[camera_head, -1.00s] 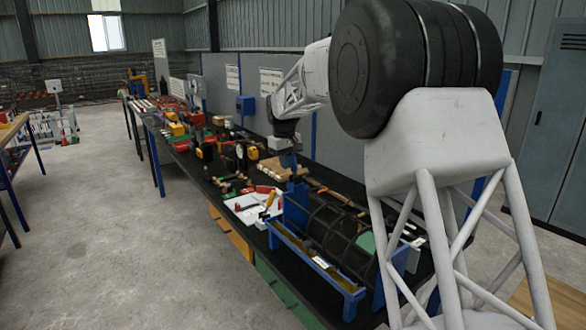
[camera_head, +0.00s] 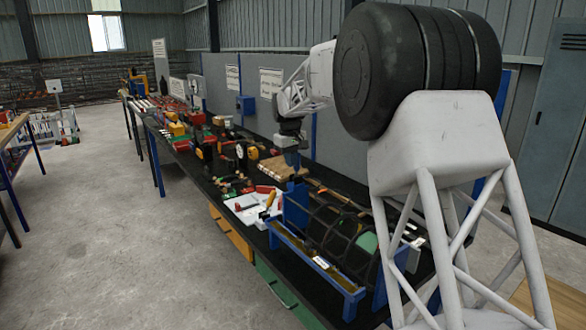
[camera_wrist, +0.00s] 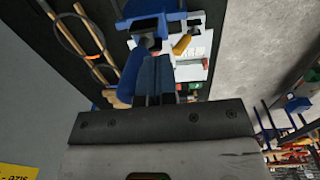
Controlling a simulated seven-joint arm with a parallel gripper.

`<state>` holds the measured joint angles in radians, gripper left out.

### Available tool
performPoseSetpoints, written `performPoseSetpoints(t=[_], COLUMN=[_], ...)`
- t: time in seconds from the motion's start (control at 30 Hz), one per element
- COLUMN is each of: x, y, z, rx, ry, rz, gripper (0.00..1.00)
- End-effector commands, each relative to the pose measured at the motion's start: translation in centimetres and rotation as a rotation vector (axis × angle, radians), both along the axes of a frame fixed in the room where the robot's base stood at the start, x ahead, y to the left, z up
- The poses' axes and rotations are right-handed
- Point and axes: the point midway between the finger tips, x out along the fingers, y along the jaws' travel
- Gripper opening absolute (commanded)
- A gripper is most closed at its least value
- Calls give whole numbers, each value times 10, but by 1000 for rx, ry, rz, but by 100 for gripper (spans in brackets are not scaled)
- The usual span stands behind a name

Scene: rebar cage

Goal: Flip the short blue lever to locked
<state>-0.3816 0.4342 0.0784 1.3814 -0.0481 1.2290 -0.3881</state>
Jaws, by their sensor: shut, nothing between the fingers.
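The blue stand also shows at the top of the wrist view (camera_wrist: 149,12). In the head view I cannot make out the lever or its setting.
A white sheet (camera_head: 244,211) with a yellow-handled tool (camera_head: 269,199) lies left of the stand. Wooden pieces (camera_head: 283,168) lie behind my gripper. Several tools crowd the black bench farther back. The wall panels stand close behind the arm.

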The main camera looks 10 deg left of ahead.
Motion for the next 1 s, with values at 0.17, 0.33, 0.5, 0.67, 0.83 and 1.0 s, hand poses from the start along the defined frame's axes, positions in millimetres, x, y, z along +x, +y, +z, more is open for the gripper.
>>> performPoseSetpoints(t=[0.17,0.33,0.5,0.67,0.83,1.0], x=[2,2,3,7,9,9], y=[-2,-2,-3,-7,-9,-9], z=[0,0,0,-1,-1,2], rx=[0,0,0,0,0,0], ry=[0,0,0,0,0,0], rz=[0,0,-1,-1,-1,0], gripper=[0,0,0,0,0,0])
